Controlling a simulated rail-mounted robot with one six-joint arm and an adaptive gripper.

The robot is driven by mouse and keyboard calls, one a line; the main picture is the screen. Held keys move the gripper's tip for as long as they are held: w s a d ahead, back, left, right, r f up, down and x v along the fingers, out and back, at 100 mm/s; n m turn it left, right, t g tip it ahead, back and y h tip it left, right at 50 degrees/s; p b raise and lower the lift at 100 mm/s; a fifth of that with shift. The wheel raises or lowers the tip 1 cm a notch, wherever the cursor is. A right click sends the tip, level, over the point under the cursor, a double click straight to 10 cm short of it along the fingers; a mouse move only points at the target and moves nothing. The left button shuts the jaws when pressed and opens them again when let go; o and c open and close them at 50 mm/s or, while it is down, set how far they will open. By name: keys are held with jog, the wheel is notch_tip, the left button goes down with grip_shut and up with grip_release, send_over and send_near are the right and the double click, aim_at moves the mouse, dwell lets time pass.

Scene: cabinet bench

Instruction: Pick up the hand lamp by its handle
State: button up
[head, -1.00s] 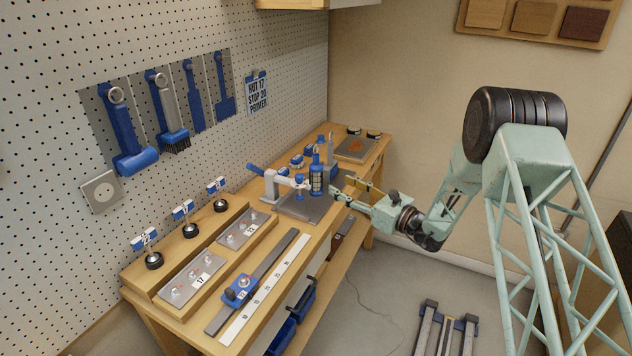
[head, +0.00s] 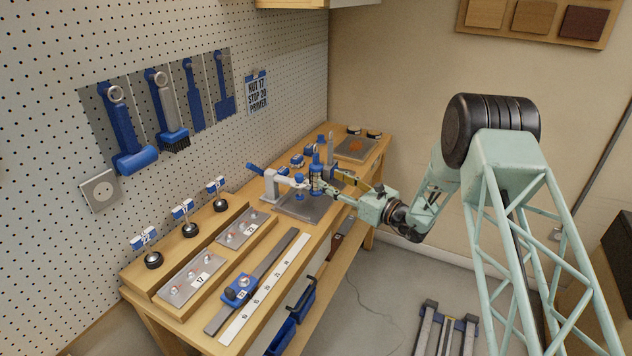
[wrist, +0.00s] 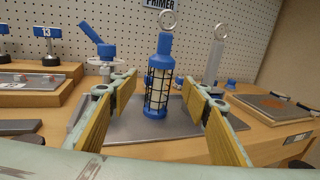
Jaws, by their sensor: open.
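The hand lamp (head: 317,163) stands upright on a grey metal plate (head: 302,207) on the bench. In the wrist view the lamp (wrist: 158,85) has a blue handle (wrist: 164,45) with a ring on top, a dark wire cage around a pale tube, and a blue foot. My gripper (head: 330,190) is open at the lamp's right side in the head view and partly covers its lower part. In the wrist view my gripper's yellow-padded fingers (wrist: 160,92) lie left and right of the caged part, below the handle.
A clamp with a blue lever (wrist: 97,38) stands close left of the lamp. A grey upright tool with a ring (wrist: 214,60) stands behind right. A tray with an orange patch (head: 357,147) lies farther back. The pegboard (head: 290,60) rises behind the bench.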

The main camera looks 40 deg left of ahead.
aim_at(321, 174)
jog(key=shift+w+a, duration=0.1)
jog(key=shift+a, duration=1.6)
jog(key=shift+a, duration=0.1)
jog(key=shift+w+a+b, duration=0.15)
jog(key=shift+a+b, duration=0.1)
jog(key=shift+a, duration=1)
jog(key=shift+w+a+b, duration=0.1)
jog(key=shift+a+b, duration=0.15)
jog(key=shift+a, duration=0.95)
jog(key=c, duration=1)
